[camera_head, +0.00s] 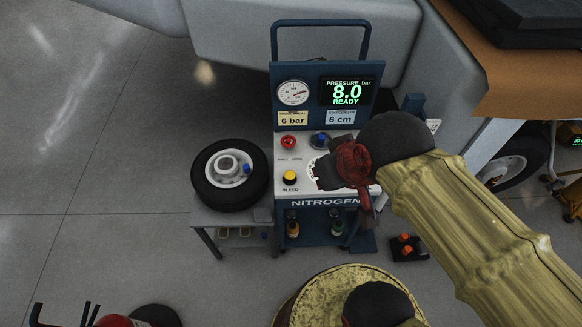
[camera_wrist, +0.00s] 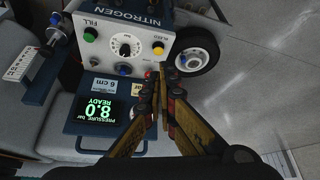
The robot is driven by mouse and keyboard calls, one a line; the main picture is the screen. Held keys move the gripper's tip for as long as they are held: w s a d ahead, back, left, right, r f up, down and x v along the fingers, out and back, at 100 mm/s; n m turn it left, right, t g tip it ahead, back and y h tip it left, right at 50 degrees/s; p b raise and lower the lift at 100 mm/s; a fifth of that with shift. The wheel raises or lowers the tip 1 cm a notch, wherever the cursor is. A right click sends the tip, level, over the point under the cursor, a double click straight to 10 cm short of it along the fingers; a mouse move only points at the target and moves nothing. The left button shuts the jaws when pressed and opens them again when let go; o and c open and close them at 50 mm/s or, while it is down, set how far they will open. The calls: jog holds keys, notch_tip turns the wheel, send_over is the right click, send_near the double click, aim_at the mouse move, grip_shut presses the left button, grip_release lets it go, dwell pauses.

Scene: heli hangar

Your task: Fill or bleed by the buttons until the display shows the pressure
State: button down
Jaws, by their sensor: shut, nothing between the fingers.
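The nitrogen cart's display (camera_head: 347,92) reads PRESSURE 8.0 bar, READY; it also shows upside down in the wrist view (camera_wrist: 100,112). A yellow label (camera_head: 292,119) reads 6 bar and a pale label (camera_head: 340,117) reads 6 cm. The yellow BLEED button (camera_head: 290,178) is at the panel's lower left and shows in the wrist view (camera_wrist: 158,47). The green FILL button (camera_wrist: 90,34) shows in the wrist view but is hidden behind my gripper in the head view. My gripper (camera_wrist: 162,70) is shut and empty, above the panel; contact cannot be told.
A red button (camera_head: 288,142), a blue knob (camera_head: 320,139) and a round dial (camera_wrist: 125,46) share the panel. A gauge (camera_head: 293,93) sits left of the display. A wheel (camera_head: 229,174) lies on a side table left of the cart. Floor further left is clear.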

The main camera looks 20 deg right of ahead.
aim_at(294, 173)
jog(key=w+d+f+m+g+y+p, duration=0.1)
jog(key=w+d+f+m+y+p, duration=0.1)
jog(key=w+d+f+m, duration=0.3)
jog(key=w+d+f+m+g+y+p, duration=0.1)
jog(key=w+d+f+m+y+p, duration=0.2)
jog(key=w+f+m, duration=0.9)
jog(key=w+d+m+y, duration=0.1)
jog(key=d+m, duration=0.2)
jog(key=m, duration=0.3)
jog(key=shift+f+g, duration=0.3)
jog(key=b+x, duration=0.5)
jog(key=x, duration=0.9)
jog(key=shift+r+b, duration=0.1)
jog(key=shift+b, duration=0.25)
